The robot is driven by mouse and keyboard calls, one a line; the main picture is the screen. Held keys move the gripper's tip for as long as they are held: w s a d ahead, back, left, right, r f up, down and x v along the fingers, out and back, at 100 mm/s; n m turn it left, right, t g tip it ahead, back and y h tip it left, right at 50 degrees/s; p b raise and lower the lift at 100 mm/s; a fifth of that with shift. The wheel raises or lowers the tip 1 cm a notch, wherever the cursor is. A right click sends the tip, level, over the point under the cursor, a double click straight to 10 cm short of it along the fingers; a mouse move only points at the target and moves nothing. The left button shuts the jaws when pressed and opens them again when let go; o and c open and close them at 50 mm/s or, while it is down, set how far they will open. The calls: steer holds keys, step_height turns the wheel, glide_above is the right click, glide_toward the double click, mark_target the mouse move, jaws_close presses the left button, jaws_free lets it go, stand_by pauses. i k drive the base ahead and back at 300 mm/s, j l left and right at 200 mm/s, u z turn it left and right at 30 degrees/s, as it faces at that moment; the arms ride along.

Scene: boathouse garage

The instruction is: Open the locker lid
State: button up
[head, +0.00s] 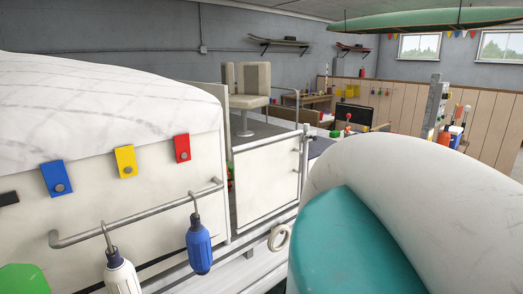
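I cannot make out for certain which surface is the locker lid. A flat white panel (265,183) with a dark outline is set in the side of the boat, right of the covered part, and lies flush. Whether it is the lid, I cannot tell. My gripper is not in view. The lower right of the head view is blocked at close range, so anything behind there is hidden.
A boat with a white cover (110,100) fills the left. A grey rail (140,212) carries a white fender (121,277) and a blue fender (199,245). A beige seat (246,88) stands on deck. A workbench (318,101) is farther back. A green canoe (430,18) hangs overhead.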

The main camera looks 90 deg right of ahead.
mark_target(316, 148)
steer(key=z, duration=3)
